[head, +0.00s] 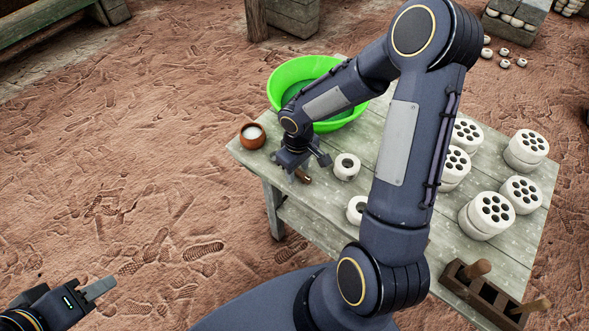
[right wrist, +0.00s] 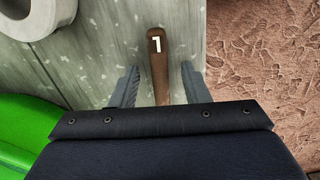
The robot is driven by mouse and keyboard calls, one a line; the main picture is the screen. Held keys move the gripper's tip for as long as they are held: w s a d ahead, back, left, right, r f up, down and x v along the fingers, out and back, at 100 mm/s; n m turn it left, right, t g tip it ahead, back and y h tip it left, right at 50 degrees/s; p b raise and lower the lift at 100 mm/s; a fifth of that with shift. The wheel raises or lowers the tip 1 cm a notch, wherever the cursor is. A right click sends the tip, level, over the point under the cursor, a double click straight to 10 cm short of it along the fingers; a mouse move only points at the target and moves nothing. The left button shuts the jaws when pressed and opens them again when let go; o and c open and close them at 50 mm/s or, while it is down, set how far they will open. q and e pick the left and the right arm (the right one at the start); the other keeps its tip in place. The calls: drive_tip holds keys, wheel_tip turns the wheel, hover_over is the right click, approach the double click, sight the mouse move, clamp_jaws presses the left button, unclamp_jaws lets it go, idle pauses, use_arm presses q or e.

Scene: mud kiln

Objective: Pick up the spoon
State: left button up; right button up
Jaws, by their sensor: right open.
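The spoon (right wrist: 158,62) shows as a brown wooden handle with a white mark near its end. It lies on the table near the edge; its far part is hidden under my right gripper. In the head view only a short brown end of the spoon (head: 303,176) shows. My right gripper (right wrist: 160,85) is open, with one finger on each side of the handle and gaps between. In the head view the right gripper (head: 306,171) is low over the table's left part. My left gripper (head: 98,289) is away from the table at lower left; its opening is unclear.
The wooden table (head: 330,212) also bears a green basin (head: 300,70), a small brown pot (head: 252,135), white rings (head: 347,166) and several white holed cylinders (head: 527,148). A wooden rack (head: 490,300) stands at the near right. Open ground lies left of the table.

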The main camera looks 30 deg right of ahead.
drive_tip(key=shift+f, duration=0.2)
drive_tip(key=shift+c, duration=0.3)
clamp_jaws()
idle(0.3)
